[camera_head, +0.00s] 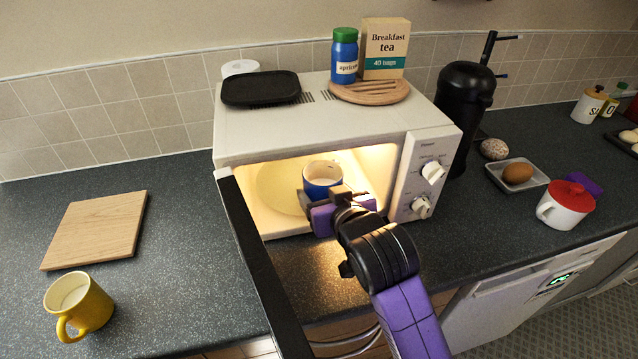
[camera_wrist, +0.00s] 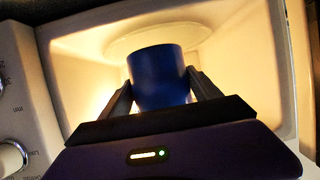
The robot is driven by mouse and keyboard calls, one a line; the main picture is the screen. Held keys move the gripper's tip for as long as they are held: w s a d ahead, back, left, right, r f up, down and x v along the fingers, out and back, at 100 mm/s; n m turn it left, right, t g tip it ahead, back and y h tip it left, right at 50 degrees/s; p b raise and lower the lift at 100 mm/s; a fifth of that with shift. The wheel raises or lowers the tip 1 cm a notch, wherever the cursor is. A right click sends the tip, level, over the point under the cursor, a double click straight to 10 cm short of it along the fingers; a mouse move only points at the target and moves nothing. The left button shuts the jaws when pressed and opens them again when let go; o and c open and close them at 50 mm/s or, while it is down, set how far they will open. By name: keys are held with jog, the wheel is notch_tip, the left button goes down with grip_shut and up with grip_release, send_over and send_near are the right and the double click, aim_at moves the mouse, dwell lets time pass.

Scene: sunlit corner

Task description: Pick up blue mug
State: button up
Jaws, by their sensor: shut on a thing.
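The blue mug (camera_head: 322,176) is inside the lit, open microwave (camera_head: 310,131), near the front of its cavity. It has a pale inside. In the wrist view the blue mug (camera_wrist: 160,76) stands between the two dark fingers of my gripper (camera_wrist: 160,92). In the head view my gripper (camera_head: 336,197) reaches in through the microwave opening and covers the mug's lower front. The fingers are shut on the mug, one on each side. Its handle is not clearly visible, and I cannot tell whether its base touches the turntable.
The microwave door (camera_head: 262,262) hangs open left of my arm. The control panel (camera_head: 423,173) borders the opening on the right. A yellow mug (camera_head: 88,306) and wooden board (camera_head: 97,229) are on the left counter. A white mug with a red top (camera_head: 567,206) is on the right.

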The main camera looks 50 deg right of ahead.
jog(key=shift+s+a+b, duration=0.15)
jog(key=shift+s+a, duration=0.25)
jog(key=shift+s, duration=0.3)
jog(key=shift+s+a+b, duration=0.1)
jog(key=shift+s+a, duration=0.25)
jog(key=shift+s, duration=0.3)
jog(key=shift+s+a+b, duration=0.15)
jog(key=shift+s+a, duration=0.25)
jog(key=shift+s, duration=0.3)
dwell(0.5)
jog(key=shift+s, duration=0.1)
